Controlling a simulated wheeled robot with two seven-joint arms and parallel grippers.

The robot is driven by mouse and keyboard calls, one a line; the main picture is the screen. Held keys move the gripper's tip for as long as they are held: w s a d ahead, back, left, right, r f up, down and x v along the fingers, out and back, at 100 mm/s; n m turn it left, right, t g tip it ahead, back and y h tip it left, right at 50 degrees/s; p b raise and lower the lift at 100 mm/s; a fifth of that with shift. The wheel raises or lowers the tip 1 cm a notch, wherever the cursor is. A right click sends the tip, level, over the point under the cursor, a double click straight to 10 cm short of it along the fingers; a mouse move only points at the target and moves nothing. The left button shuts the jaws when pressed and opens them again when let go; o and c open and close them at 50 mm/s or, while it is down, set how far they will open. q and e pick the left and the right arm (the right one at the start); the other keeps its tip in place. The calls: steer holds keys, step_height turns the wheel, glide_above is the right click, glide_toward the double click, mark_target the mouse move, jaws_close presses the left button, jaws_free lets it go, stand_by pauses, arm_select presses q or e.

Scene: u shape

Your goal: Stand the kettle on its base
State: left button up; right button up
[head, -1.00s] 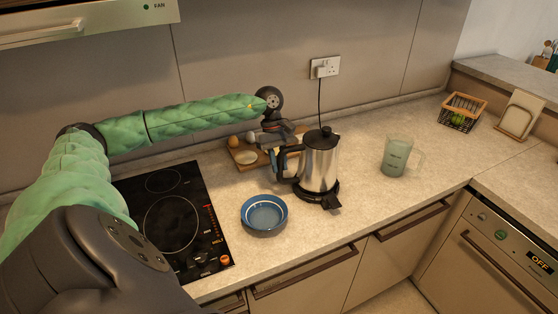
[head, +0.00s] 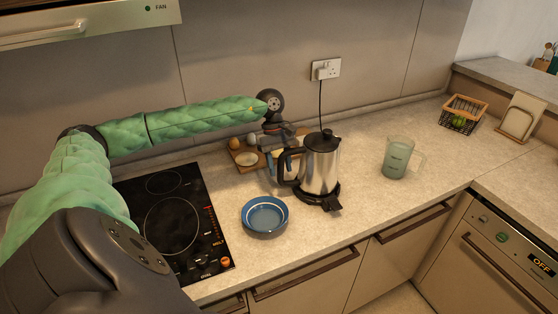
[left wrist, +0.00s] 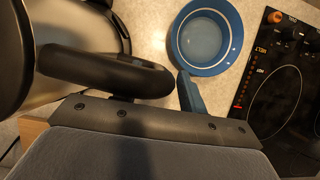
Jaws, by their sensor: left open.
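The steel kettle (head: 320,168) with black lid and handle stands upright in the head view. It appears to sit on its black base (head: 331,200), at the front middle of the counter. My left gripper (head: 274,164) is open just left of the kettle, behind its handle (head: 287,165), and partly hidden by it. In the left wrist view the black handle (left wrist: 105,72) reaches out in front of the gripper, with the kettle body (left wrist: 35,45) at the upper left. One blue-grey finger (left wrist: 189,92) shows right of the handle, apart from it. My right gripper is not in view.
A blue bowl (head: 264,215) is left of the kettle, beside the black hob (head: 172,226). A translucent jug (head: 397,158) stands to the right, with free counter between. A wooden tray (head: 243,158) is behind the gripper. A cord hangs from the wall socket (head: 326,69).

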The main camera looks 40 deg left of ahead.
arm_select(q)
steer(key=shift+r, duration=0.15)
steer(key=shift+a+r, duration=0.15)
steer(key=b+v, duration=0.4)
steer(key=v, duration=0.7)
steer(key=shift+r, duration=0.3)
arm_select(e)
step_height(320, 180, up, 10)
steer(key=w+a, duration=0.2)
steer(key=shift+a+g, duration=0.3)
arm_select(q)
steer(key=shift+r, duration=0.1)
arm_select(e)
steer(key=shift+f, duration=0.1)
